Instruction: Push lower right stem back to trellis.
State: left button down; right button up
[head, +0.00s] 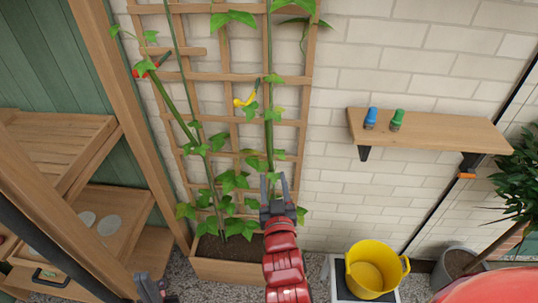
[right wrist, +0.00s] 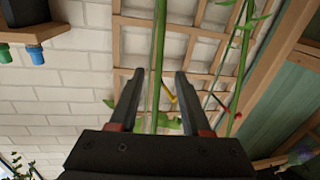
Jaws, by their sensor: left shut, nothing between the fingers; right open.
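The wooden trellis (head: 228,76) stands against the white brick wall in a planter box (head: 228,270). The right stem (head: 269,150) runs up the trellis's right side. My right gripper (head: 278,185) is open at its lower part, with fingers pointing up. In the right wrist view the green stem (right wrist: 158,60) shows between the two open fingertips (right wrist: 158,85); I cannot tell whether they touch it, or how far the stem is from the slats. My left gripper (head: 153,288) is shut and empty at the bottom left, apart from the trellis.
A red clip (head: 146,69) and a yellow clip (head: 245,98) are on the trellis. A wall shelf (head: 440,132) holds a blue clip (head: 370,118) and a green clip (head: 396,119). A yellow bucket (head: 372,270) stands at lower right. Wooden shelving (head: 62,150) is at left.

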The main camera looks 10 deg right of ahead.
aim_at(269, 150)
jog(key=w+b, duration=0.4)
jog(key=b, duration=0.1)
jog(key=w+d+b, duration=0.1)
jog(key=w+b, duration=0.2)
jog(key=shift+f, duration=0.35)
jog(key=w, duration=0.1)
jog(key=w+p, duration=0.1)
jog(key=w, duration=0.2)
jog(key=shift+w+d+r+p, duration=0.1)
jog(key=shift+d+r+p, duration=0.2)
jog(key=shift+r+p, duration=0.1)
jog(key=shift+w+d+f, duration=0.1)
jog(key=shift+w, duration=0.7)
grip_shut()
